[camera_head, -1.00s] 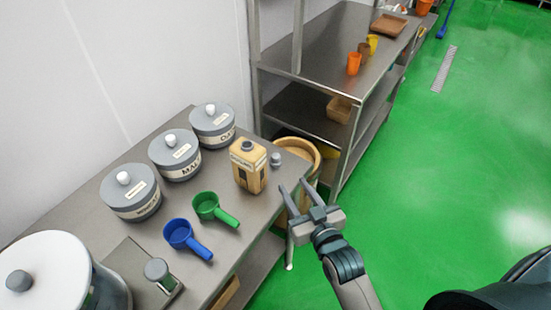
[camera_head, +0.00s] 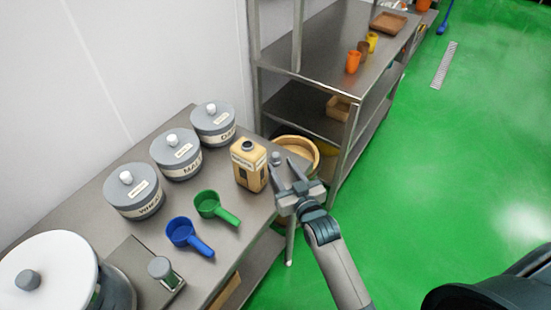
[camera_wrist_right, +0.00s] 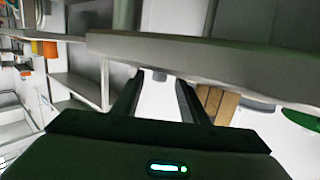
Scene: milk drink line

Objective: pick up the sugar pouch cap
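The sugar pouch (camera_head: 250,170) is a tan carton-like pack with a dark opening on top, upright near the right end of the steel table. The small grey cap (camera_head: 276,157) is just right of it, near the table's edge. My right gripper (camera_head: 282,164) is open, its fingertips close to the cap in the head view; I cannot tell whether they touch it. In the right wrist view the two dark fingers (camera_wrist_right: 158,88) are spread apart. A tan shape (camera_wrist_right: 217,104), probably the pouch, is right of them. My left gripper is out of view.
A green scoop (camera_head: 209,205) and a blue scoop (camera_head: 181,233) lie in front of the pouch. Several grey lidded canisters (camera_head: 177,156) stand along the wall. A round wooden tub (camera_head: 306,145) is just beyond the table's end, beside a steel shelf (camera_head: 326,58).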

